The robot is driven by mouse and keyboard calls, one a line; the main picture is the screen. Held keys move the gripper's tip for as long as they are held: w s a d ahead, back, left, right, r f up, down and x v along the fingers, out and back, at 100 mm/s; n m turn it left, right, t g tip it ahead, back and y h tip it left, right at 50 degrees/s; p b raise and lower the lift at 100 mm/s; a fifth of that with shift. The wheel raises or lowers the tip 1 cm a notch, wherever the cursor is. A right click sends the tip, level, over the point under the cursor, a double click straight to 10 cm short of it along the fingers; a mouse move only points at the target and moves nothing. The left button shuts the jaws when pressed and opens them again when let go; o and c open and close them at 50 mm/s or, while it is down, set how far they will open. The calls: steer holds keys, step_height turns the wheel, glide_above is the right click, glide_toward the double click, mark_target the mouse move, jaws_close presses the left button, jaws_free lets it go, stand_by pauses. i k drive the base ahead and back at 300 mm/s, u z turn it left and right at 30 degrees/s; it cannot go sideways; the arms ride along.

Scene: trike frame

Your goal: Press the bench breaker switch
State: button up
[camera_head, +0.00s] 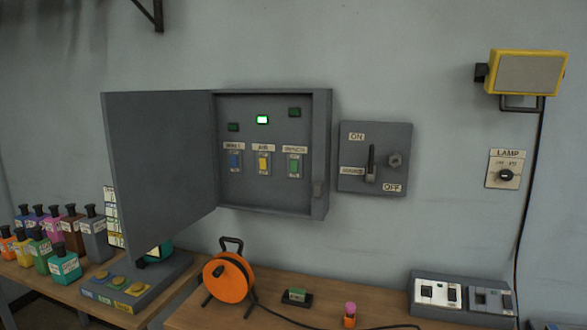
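A grey wall cabinet (321,140) stands with its door (160,165) swung open to the left. Inside is a row of three breaker switches under small labels. The bench breaker switch (294,167) is the green one on the right, under a label that seems to read BENCH. The indicator (294,113) above it is dark green and unlit. The yellow switch (264,163) is in the middle, and the lamp (262,119) above it glows bright. The blue switch (235,161) is on the left under an unlit lamp (233,127). My gripper is not in view.
A grey ON/OFF lever box (375,185) hangs right of the cabinet. Below, the bench (270,316) bears an orange cable reel (228,283) and a switch box (462,297). Several bottles (66,267) stand at left. The space before the breakers looks clear.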

mark_target(294, 163)
steer(key=k, duration=0.65)
steer(key=i, duration=0.55)
steer(key=u, duration=0.8)
steer(key=i, duration=0.85)
steer(key=u, duration=0.8)
